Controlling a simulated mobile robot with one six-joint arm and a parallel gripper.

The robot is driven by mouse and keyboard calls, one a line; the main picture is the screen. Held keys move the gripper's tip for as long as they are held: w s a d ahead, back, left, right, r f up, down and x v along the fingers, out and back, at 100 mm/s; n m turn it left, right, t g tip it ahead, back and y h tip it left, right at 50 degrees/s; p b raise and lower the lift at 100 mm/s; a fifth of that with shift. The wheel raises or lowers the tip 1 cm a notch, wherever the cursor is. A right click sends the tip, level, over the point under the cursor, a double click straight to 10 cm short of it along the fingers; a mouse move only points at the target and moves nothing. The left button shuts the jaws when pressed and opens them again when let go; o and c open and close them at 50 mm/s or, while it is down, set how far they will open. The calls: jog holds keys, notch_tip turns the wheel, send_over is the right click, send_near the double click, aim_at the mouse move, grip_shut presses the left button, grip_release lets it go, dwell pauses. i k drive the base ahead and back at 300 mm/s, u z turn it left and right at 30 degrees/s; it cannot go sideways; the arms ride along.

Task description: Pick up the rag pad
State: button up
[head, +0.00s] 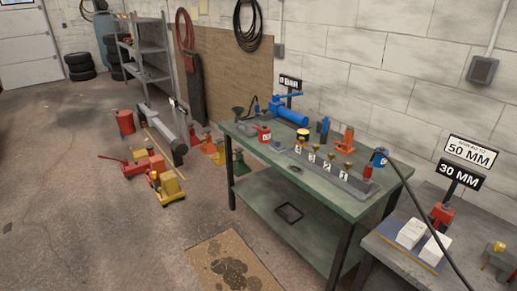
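Two pale, block-like pads lie on the grey bench at the lower right. One pad (411,233) sits on a flat blue piece (400,242), and the other pad (435,250) is close on its right. They look like folded cloth, but they are too small for me to tell which is the rag pad. My gripper is not in view.
A green workbench (262,187) carries a blue pump (290,116), an orange jack (348,138) and a rail of several brass fittings. A black hose (408,185) arches down near the pads. Stained cardboard (205,245) lies on the floor. Open floor is at left.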

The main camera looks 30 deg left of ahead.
aim_at(276, 147)
jog(key=u, duration=4.75)
jog(key=i, duration=0.1)
jog(key=z, duration=3.45)
jog(key=k, duration=0.95)
jog(key=z, duration=0.15)
jog(key=i, duration=0.95)
